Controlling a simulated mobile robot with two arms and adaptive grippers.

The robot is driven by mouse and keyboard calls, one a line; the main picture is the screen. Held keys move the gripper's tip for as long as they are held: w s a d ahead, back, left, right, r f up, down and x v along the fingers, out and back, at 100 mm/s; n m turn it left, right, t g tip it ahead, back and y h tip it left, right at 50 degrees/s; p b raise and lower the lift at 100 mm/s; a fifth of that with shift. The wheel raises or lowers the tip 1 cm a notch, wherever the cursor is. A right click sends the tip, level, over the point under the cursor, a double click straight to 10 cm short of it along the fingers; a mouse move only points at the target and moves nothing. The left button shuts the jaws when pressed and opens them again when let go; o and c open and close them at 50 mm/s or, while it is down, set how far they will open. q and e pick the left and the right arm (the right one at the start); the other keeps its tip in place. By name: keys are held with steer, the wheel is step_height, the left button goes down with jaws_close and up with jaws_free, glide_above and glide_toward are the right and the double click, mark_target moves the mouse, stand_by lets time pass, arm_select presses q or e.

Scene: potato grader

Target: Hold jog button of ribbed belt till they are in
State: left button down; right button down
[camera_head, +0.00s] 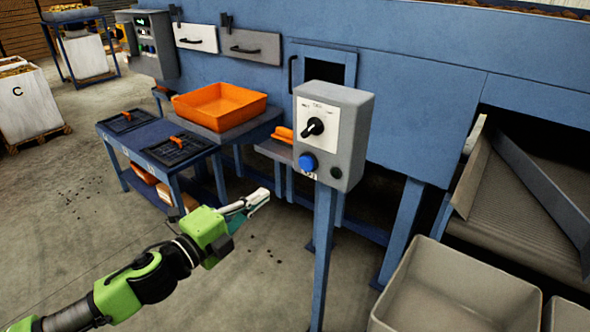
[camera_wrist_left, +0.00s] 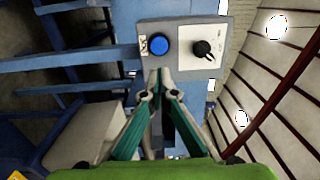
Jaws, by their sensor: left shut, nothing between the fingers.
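A grey control box (camera_head: 356,127) stands on a blue post. Its front carries a blue round button (camera_head: 307,162) below a white plate with a black rotary knob (camera_head: 313,127). The left wrist view also shows the blue button (camera_wrist_left: 159,44) and the knob (camera_wrist_left: 203,48). My left gripper (camera_head: 262,196) is shut and empty, left of and below the box, apart from it in the head view. In the left wrist view its fingertips (camera_wrist_left: 160,72) point toward the button. The ribbed belt (camera_head: 520,205) lies at the right, under the blue machine. My right gripper is not seen.
A grey bin (camera_head: 460,252) stands at the lower right, near the post. An orange tray (camera_head: 220,101) rests on a stand behind a low blue table (camera_head: 165,131) at the left. Open concrete floor lies around my left arm. Another control panel (camera_head: 149,44) is at the back left.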

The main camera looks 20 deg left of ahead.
arm_select(q)
steer(key=shift+w, duration=0.1)
steer(key=p, duration=0.5)
glide_toward(305, 164)
steer(key=x, duration=0.6)
steer(key=shift+w+d+f, duration=0.1)
steer(key=shift+w+d, duration=0.05)
steer(key=shift+w, duration=0.35)
